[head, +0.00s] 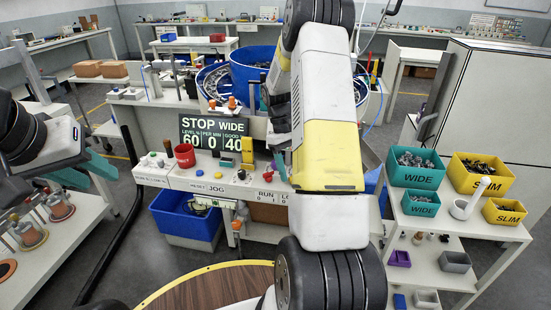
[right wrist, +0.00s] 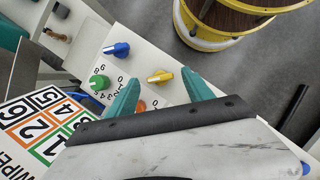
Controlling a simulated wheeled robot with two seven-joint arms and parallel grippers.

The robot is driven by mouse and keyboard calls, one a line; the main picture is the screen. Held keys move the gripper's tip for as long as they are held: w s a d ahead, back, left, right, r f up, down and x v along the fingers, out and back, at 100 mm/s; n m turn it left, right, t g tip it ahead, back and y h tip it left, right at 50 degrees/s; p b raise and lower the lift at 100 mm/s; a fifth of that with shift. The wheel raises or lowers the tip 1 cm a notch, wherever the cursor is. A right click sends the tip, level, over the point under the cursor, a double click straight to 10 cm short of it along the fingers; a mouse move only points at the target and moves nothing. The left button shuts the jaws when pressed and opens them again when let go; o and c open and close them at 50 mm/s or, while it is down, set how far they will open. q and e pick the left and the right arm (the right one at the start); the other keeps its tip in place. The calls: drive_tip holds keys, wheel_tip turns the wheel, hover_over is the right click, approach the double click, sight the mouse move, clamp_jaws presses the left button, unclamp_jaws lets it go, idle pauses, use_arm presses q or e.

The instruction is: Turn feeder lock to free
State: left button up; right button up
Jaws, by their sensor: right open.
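In the right wrist view, a white control panel (right wrist: 135,65) carries a blue knob (right wrist: 118,48), a yellow knob (right wrist: 160,77), a green knob (right wrist: 98,82) with a numbered dial and a partly hidden orange knob (right wrist: 140,105). I cannot read which one is the feeder lock. My right gripper (right wrist: 161,82) is open, its teal fingers apart, with the yellow knob showing between the tips; contact is not visible. In the head view, my right arm hides much of the panel (head: 215,184). My left gripper (head: 98,167) is at the left, away from the panel; its jaw gap is unclear.
A STOP WIDE display (head: 217,138) stands behind the panel, near a red cup (head: 185,155). Blue feeder bowls (head: 252,68) are behind. Teal WIDE (head: 416,172) and yellow SLIM (head: 482,178) bins stand on the right cart. A round wood-topped stool (head: 205,287) is in front.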

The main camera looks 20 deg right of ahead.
drive_tip(key=v, duration=0.7)
drive_tip(key=shift+r, duration=0.2)
drive_tip(key=shift+w, duration=0.1)
drive_tip(key=s+a+r+t+y, duration=0.1)
drive_tip(key=s+a+r+t, duration=0.25)
drive_tip(key=r, duration=0.35)
drive_tip(key=s+a+r+t, duration=0.2)
drive_tip(key=s+a+r, duration=0.3)
drive_tip(key=r, duration=0.3)
drive_tip(key=s+a+r+m+t+y, duration=0.1)
drive_tip(key=s+a+t, duration=0.1)
drive_tip(key=s+a, duration=0.2)
drive_tip(key=s+a+r+m+t+y, duration=0.1)
drive_tip(key=s+a+r+t, duration=0.1)
drive_tip(key=s, duration=0.8)
drive_tip(key=shift+a+r+t, duration=0.25)
drive_tip(key=shift+a+t, duration=0.3)
drive_tip(key=shift+a, duration=0.35)
